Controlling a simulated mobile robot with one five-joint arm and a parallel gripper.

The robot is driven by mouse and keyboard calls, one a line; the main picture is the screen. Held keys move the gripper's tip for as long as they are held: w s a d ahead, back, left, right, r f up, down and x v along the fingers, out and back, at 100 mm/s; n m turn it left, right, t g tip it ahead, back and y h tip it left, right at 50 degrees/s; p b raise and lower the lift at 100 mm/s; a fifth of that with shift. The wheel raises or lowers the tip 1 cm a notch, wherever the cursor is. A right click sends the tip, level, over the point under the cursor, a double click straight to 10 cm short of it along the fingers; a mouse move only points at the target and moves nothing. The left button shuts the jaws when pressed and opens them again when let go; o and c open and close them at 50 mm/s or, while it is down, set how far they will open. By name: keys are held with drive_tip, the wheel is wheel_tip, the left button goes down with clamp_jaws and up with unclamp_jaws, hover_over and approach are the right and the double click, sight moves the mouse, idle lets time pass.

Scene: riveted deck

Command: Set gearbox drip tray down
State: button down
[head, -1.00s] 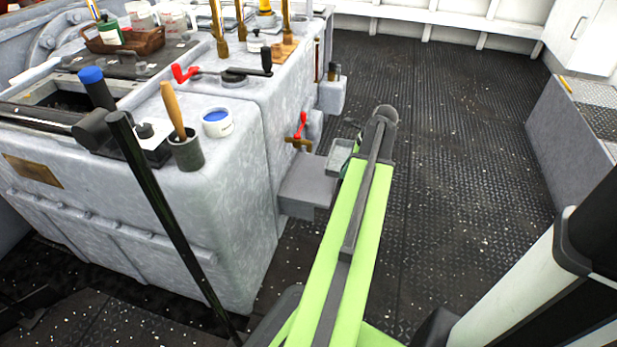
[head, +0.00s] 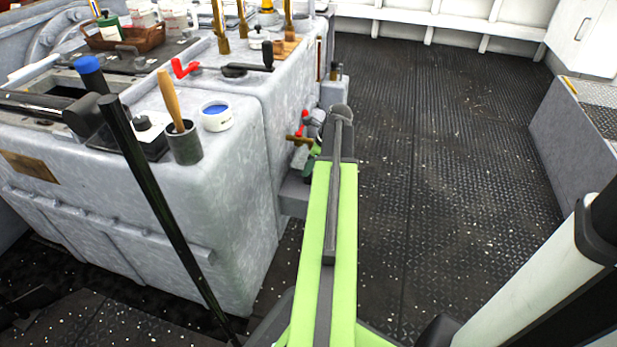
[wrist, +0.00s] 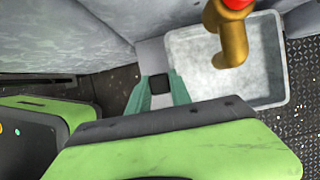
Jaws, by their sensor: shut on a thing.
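The drip tray (wrist: 270,85), a shallow light-grey rectangular pan, lies at the upper right of the wrist view, partly beneath a brass tap (wrist: 230,45) with a red handle. My gripper (wrist: 161,90) shows as two teal fingers beside the tray's left side. They are shut on a small black piece between them, which looks like the tray's grip. A grey ledge (wrist: 151,56) sits just beyond the fingertips. Whether the tray touches the ledge is unclear. In the head view my arm hides most of the tray, and the ledge (head: 294,194) juts from the gearbox housing.
The large grey housing (head: 225,230) stands at left, carrying a white pot with blue contents (head: 215,116), a grey cup with a wooden-handled tool (head: 185,145) and a red-handled lever (head: 182,68). Dark riveted floor (head: 430,190) is clear at right, up to a grey box (head: 560,140).

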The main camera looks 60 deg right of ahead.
wheel_tip(320, 180, down, 4)
drive_tip(key=b, duration=0.4)
drive_tip(key=shift+w+f, duration=0.15)
drive_tip(key=shift+w, duration=0.05)
drive_tip(key=shift+r, duration=0.25)
drive_tip(key=shift+f, duration=0.3)
drive_tip(key=c, duration=1.2)
unclamp_jaws()
drive_tip(key=shift+r, duration=0.15)
drive_tip(key=shift+o, duration=0.2)
